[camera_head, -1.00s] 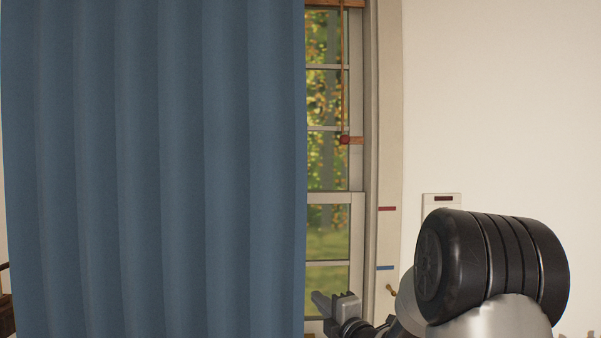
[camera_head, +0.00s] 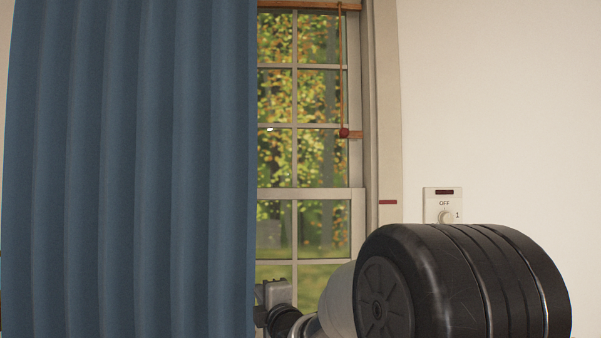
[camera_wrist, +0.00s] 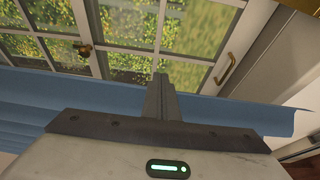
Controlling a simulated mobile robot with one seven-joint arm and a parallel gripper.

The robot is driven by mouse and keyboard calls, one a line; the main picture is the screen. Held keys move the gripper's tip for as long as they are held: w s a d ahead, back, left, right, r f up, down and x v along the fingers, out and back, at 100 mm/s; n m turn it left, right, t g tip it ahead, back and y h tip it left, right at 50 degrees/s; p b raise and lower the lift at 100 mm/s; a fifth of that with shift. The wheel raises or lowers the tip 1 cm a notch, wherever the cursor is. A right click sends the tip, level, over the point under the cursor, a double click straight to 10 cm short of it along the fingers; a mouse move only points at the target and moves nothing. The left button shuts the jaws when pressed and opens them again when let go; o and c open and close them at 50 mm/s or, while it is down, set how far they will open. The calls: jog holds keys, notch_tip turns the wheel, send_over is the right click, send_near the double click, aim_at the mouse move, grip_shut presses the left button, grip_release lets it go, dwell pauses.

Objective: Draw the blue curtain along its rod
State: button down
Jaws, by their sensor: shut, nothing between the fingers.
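The blue curtain (camera_head: 130,170) hangs in vertical folds over the left part of the window (camera_head: 305,160) in the head view. Its right edge lies left of the window's middle. The rod is out of view. My gripper (camera_head: 273,293) is low at the curtain's right edge, its fingertips hidden by the curtain there. In the wrist view my gripper (camera_wrist: 160,82) is shut and empty, pointing toward the window panes. Blue curtain cloth (camera_wrist: 60,95) lies on both sides of the fingers; I cannot tell whether it touches them.
A cord with a red knob (camera_head: 344,132) hangs by the right window frame. A wall switch plate with a dial (camera_head: 443,207) is on the white wall to the right. The wrist view shows a brass window catch (camera_wrist: 84,49) and a handle (camera_wrist: 226,70).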

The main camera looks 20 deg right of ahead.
aim_at(119, 290)
jog(key=shift+w+a+r, duration=0.1)
jog(key=shift+w+a, duration=0.15)
jog(key=shift+a, duration=0.7)
jog(key=w+a, duration=0.1)
jog(key=a, duration=0.4)
jog(key=w+a+p, duration=0.1)
jog(key=w+a, duration=0.1)
jog(key=a, duration=0.3)
jog(key=w+a, duration=0.1)
jog(key=a, duration=0.4)
jog(key=shift+w+a, duration=0.2)
jog(key=shift+a+p, duration=0.3)
jog(key=shift+p, duration=0.2)
jog(key=w+a+p, duration=0.1)
jog(key=a+p, duration=0.2)
jog(key=a, duration=0.1)
jog(key=w+a+p, duration=0.2)
jog(key=a+p, duration=0.1)
jog(key=a, duration=0.2)
jog(key=w+a+p, duration=0.1)
jog(key=a+p, duration=0.2)
jog(key=a, duration=0.2)
jog(key=shift+w+a, duration=0.15)
jog(key=shift+a, duration=0.2)
